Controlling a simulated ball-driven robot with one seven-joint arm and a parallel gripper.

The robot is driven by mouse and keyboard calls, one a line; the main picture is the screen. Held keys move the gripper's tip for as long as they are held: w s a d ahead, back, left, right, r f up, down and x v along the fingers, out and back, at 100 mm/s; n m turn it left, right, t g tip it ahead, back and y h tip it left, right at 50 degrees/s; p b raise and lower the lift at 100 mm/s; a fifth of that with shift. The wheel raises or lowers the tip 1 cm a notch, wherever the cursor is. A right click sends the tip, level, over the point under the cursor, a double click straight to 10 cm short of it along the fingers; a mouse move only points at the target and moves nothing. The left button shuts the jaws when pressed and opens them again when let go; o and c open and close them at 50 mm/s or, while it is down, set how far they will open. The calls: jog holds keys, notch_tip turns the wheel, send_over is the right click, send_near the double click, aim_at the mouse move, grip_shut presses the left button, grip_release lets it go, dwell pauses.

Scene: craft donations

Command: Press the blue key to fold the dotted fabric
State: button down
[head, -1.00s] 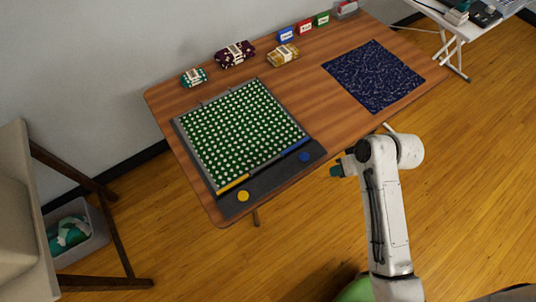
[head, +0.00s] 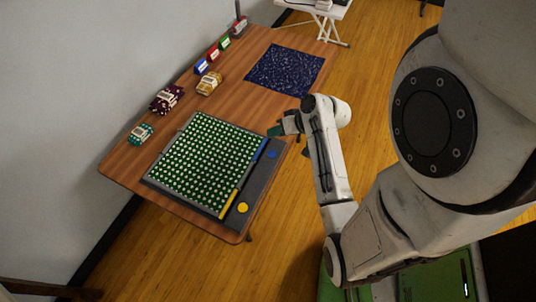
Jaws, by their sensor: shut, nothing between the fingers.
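The green fabric with white dots (head: 208,160) lies flat on the folding board near the front of the wooden table. A dark panel (head: 256,183) runs along the board's right side. A blue bar and a yellow bar line the fabric's edge beside the keys. My gripper (head: 274,131) is just beyond the blue key in the picture, at the table's right edge. Its fingers are small and partly hidden; it holds nothing. I cannot tell its height.
A dark blue patterned cloth (head: 285,70) lies flat farther back. Bundled fabrics, teal (head: 140,133), maroon (head: 166,99) and yellow (head: 209,83), stand along the left. Small blue, red and green boxes (head: 212,53) stand behind. A white folding table (head: 325,10) is beyond.

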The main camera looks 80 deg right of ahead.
jog(key=b, duration=0.7)
send_over(275, 154)
notch_tip(275, 154, down, 7)
jog(key=shift+r, duration=0.2)
jog(key=shift+f+b, duration=0.55)
jog(key=shift+f, duration=0.55)
dwell(0.8)
jog(key=shift+f, duration=0.45)
